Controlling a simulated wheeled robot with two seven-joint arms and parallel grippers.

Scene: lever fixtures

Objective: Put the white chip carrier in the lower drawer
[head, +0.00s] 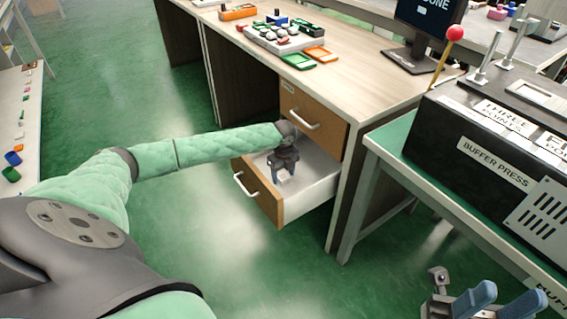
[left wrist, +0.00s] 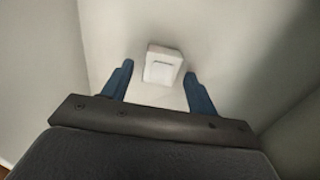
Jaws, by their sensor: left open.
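The lower drawer (head: 310,187) of the wooden desk is pulled open, with a white interior. My left gripper (head: 283,176) is inside the drawer opening, pointing down. In the left wrist view its two blue fingers (left wrist: 158,84) are open. The white chip carrier (left wrist: 163,65) lies on the pale drawer bottom, just beyond and between the fingertips, with a gap to each side. The wrist view does not show contact with the fingers. My right gripper (head: 505,300) is at the bottom right, its blue fingers apart and nothing seen between them.
The upper drawer (head: 312,122) is shut above the open one. A green-topped bench with a black buffer press (head: 480,160) stands to the right. Trays and a monitor (head: 430,28) are on the desk. Green floor (head: 250,265) is clear in front.

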